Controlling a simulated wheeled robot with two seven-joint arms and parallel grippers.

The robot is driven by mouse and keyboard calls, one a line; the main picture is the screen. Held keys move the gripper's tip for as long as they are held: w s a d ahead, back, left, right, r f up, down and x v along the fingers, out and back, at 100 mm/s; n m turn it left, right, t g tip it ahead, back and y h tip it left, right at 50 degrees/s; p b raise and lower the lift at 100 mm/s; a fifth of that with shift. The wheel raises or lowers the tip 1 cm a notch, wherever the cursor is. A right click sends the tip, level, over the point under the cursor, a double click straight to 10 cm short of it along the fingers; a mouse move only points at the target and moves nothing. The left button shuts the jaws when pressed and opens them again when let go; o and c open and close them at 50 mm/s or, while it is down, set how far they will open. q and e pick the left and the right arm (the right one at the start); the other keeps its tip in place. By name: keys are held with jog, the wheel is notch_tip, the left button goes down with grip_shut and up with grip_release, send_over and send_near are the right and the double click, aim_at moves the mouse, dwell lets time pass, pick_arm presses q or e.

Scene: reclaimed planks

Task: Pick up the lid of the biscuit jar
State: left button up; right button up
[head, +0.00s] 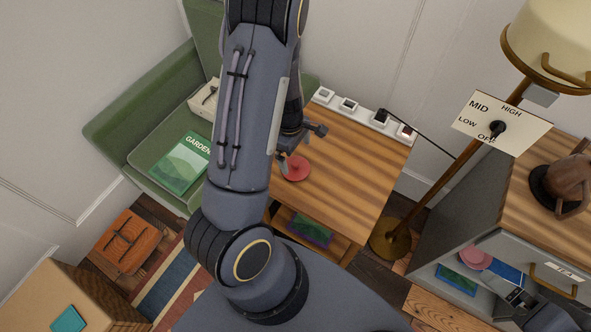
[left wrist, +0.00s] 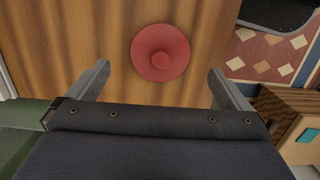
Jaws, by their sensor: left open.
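The red round lid (head: 295,168) with a knob is over the wooden table top, partly hidden by my left arm in the head view. In the left wrist view the lid (left wrist: 160,52) lies ahead of and between the two fingertips, with wood around it. Whether a jar is under it cannot be told from above. My left gripper (head: 301,148) is open and empty close by the lid; in the left wrist view its fingers (left wrist: 160,78) stand wide apart. A dark jointed part at the lower right (head: 520,298) seems to be my right gripper; its jaws are unclear.
The wooden table (head: 350,175) has a white switch strip (head: 364,113) along its back edge. A floor lamp (head: 450,190) stands at its right. A green seat with a garden book (head: 182,163) is at the left. A cabinet with a teapot (head: 568,182) is at the right.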

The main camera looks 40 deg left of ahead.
aim_at(295, 163)
pick_arm(q)
notch_tip(295, 163, down, 7)
jog(key=shift+r+b, duration=0.2)
jog(key=shift+b, duration=0.15)
jog(key=c, duration=0.9)
jog(key=shift+r, duration=0.1)
